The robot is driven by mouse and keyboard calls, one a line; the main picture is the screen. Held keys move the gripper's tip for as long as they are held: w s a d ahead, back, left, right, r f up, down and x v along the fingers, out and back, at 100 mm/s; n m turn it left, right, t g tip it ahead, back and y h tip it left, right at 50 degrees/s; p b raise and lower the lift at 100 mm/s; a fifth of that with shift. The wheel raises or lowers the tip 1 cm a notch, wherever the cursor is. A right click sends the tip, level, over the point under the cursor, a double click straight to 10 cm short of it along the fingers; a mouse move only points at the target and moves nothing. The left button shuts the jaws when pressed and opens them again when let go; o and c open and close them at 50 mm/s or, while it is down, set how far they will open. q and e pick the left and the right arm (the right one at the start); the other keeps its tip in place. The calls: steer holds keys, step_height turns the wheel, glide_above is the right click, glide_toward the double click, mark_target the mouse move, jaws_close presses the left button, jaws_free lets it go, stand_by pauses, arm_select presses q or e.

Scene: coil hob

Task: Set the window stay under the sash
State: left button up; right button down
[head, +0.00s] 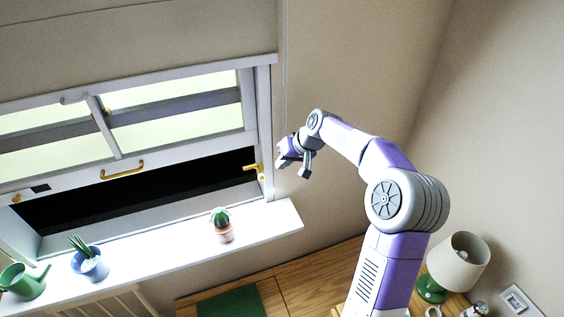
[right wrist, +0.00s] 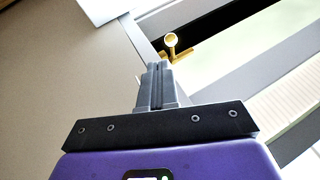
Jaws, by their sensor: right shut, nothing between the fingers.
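The window sash (head: 70,182) is raised, with a dark open gap beneath it. A brass handle (head: 122,170) is on its lower rail. A brass stay (head: 253,168) is on the right side of the frame, its arm pointing left below the sash's right end. I cannot tell whether it touches the sash. The stay also shows in the right wrist view (right wrist: 172,43), round end facing the camera, just beyond the fingertips. My right gripper (head: 281,163) is right of the stay, shut and empty; its fingers also show in the right wrist view (right wrist: 158,68). My left gripper is out of view.
On the white sill (head: 160,253) stand a potted cactus (head: 222,225), a blue pot plant (head: 88,260) and a green watering can (head: 24,282). A lamp (head: 459,262) stands on the wooden surface at lower right. The wall by my right gripper is bare.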

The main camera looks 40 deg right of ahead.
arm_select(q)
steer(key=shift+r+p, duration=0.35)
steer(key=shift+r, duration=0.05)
arm_select(e)
steer(key=x, duration=0.7)
steer(key=shift+f, duration=0.15)
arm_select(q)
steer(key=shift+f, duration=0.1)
